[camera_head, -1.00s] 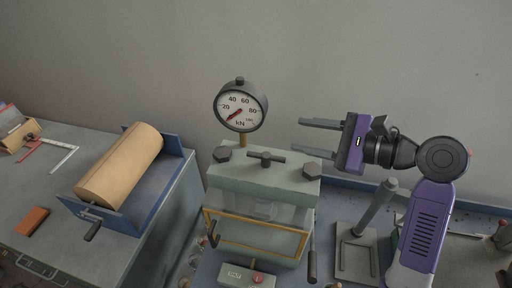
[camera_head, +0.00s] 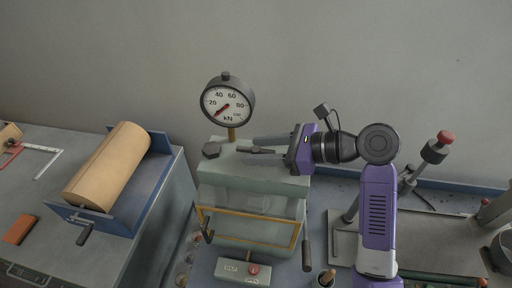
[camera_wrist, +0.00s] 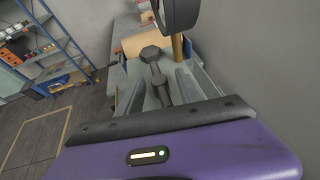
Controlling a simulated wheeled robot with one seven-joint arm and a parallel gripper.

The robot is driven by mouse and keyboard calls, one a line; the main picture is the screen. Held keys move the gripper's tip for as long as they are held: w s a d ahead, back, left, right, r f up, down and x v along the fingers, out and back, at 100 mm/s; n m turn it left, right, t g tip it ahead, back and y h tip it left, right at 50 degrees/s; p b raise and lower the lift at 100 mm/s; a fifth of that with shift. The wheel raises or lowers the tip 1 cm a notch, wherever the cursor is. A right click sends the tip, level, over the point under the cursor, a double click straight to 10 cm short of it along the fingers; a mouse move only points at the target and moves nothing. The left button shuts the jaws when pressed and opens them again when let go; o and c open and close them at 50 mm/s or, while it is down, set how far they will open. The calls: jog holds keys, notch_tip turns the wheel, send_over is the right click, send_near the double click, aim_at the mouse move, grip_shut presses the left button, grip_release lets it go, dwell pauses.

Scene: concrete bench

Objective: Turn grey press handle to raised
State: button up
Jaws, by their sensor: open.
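The press (camera_head: 255,180) is a pale green-grey block with a round kN gauge (camera_head: 228,103) above it. A dark grey bar handle (camera_head: 257,150) lies about level on its top. My gripper (camera_head: 260,144) is open and low over the right part of the press top, pointing left. In the wrist view the handle (camera_wrist: 158,84) lies between the two fingers of my gripper (camera_wrist: 160,76), with a gap on each side. A hex bolt (camera_wrist: 150,53) shows beyond it. In the head view the gripper hides the right-hand bolt. I cannot tell whether a finger touches the handle.
The gauge (camera_wrist: 178,14) hangs close ahead in the wrist view. A yellow-framed guard (camera_head: 250,238) and a dark lever (camera_head: 307,255) are at the press front. A brown roll (camera_head: 107,165) in a blue cradle stands left. A red-knobbed lever (camera_head: 438,147) stands right.

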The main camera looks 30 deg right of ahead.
jog(key=shift+w+a+f, duration=0.25)
jog(key=shift+w+a, duration=0.1)
jog(key=shift+a, duration=0.1)
grip_shut()
jog(key=shift+n, duration=0.3)
